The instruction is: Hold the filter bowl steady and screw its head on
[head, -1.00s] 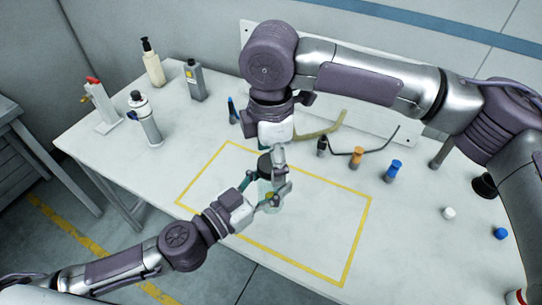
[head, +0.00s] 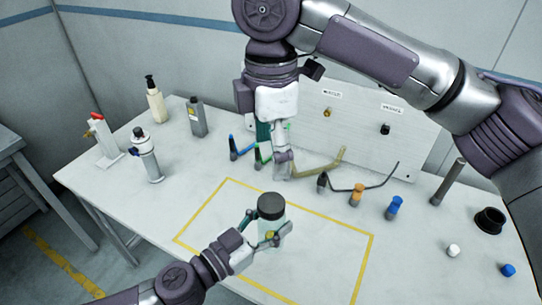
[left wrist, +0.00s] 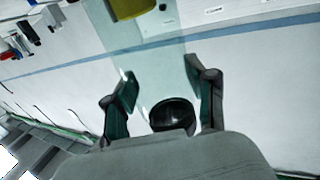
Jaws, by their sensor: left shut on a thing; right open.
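The clear filter bowl (head: 265,234) stands upright over the taped area in the head view, with something yellowish showing low in it. The black filter head (head: 271,206) sits on top of it; how tightly it is seated cannot be told. My left gripper (head: 268,226) is shut on the bowl, its fingers around the sides below the head. My right gripper (head: 283,166) is open and empty, above and behind the head, apart from it. In the left wrist view, my left gripper's fingers (left wrist: 163,92) flank the see-through bowl; a round black part shows between them.
A yellow tape rectangle (head: 229,179) marks the table. Bottles (head: 155,101) stand at the back left. An upright board (head: 350,115) stands at the back.

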